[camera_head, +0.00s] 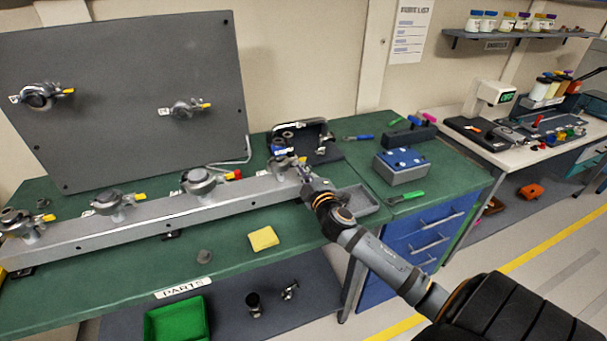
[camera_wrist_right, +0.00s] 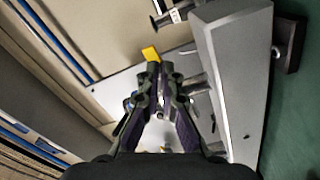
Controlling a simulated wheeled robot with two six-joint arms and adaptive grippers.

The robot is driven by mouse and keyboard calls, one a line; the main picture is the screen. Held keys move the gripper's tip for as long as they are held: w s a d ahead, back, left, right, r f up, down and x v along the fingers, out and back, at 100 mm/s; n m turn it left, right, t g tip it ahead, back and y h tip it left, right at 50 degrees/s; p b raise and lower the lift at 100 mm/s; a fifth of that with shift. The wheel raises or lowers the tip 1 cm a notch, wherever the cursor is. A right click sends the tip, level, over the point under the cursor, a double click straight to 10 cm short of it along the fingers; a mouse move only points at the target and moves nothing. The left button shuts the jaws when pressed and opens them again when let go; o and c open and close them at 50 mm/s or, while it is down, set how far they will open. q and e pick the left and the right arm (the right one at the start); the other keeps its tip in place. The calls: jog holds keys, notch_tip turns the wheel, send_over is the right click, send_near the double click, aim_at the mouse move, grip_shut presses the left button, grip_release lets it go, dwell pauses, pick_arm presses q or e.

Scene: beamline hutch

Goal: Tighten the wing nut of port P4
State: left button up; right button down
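A grey manifold bar (camera_head: 245,197) on the green bench carries a row of clamped ports. The port at its right end (camera_head: 282,165) has a clamp and a wing nut with a yellow tip (camera_head: 302,160); the port labels are unreadable. My right gripper (camera_head: 303,172) is at this end port. In the wrist view, its fingers (camera_wrist_right: 161,75) are drawn close together at the wing nut, whose yellow tip (camera_wrist_right: 151,53) shows just beyond them. They look shut on it, though they hide most of the nut and clamp. My left gripper is not in view.
Other clamped ports (camera_head: 198,181) stand leftward on the bar. A grey panel (camera_head: 130,95) with two clamped ports rises behind. A black tray (camera_head: 318,150) with loose parts is close behind my gripper. A yellow pad (camera_head: 263,238) and a blue-topped box (camera_head: 402,165) lie on the bench.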

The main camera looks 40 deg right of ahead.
jog(key=shift+f+m+b, duration=0.3)
jog(key=shift+m+b, duration=0.05)
jog(key=shift+m, duration=0.45)
jog(key=c, duration=1.8)
grip_release()
jog(key=shift+s, duration=0.1)
jog(key=shift+c, duration=0.2)
jog(key=shift+r, duration=0.1)
jog(key=v, duration=1.2)
jog(key=shift+r, duration=0.1)
